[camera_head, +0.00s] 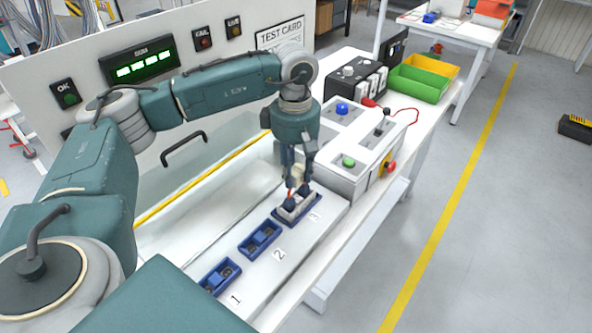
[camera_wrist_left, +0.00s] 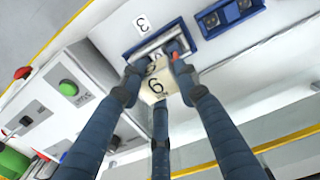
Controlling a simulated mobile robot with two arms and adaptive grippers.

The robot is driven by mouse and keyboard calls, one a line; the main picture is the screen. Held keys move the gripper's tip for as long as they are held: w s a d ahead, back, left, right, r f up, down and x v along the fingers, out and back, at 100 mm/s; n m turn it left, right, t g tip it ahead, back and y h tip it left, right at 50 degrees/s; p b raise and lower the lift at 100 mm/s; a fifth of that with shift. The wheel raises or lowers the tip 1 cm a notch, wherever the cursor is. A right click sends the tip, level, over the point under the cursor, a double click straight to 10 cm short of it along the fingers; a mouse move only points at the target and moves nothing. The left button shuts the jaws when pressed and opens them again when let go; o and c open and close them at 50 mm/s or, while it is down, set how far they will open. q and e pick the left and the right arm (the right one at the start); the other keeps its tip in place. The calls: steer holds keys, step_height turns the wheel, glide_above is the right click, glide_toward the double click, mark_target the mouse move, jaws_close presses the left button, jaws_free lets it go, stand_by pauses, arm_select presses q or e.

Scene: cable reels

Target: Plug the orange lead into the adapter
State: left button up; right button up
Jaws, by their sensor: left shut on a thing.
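My left gripper (camera_head: 298,188) points down over the blue holder (camera_head: 317,210) at number 3. Its fingers are closed around a pale cream piece, marked with a 6 or 9, in the left wrist view (camera_wrist_left: 154,86). A small orange-red bit (camera_wrist_left: 175,56) shows by one fingertip, and it also shows in the head view (camera_head: 291,192). I cannot tell whether it is part of the orange lead. A grey-white block (camera_head: 292,214), perhaps the adapter, sits in the holder under the fingertips. The fingers hide the contact between piece and block. My right gripper is not in view.
Blue holders (camera_head: 260,239) and (camera_head: 219,277) stand at numbers 2 and 1. A grey box with a green button (camera_head: 348,162) stands close right of the gripper. A red lead (camera_head: 415,113) lies behind it. Green (camera_head: 418,83) and yellow bins stand farther back.

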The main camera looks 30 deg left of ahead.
arm_select(q)
steer(key=shift+f, duration=0.3)
steer(key=o, duration=1.3)
steer(key=shift+o, duration=0.2)
step_height(320, 180, up, 23)
steer(key=p, duration=0.9)
steer(key=shift+s, duration=0.1)
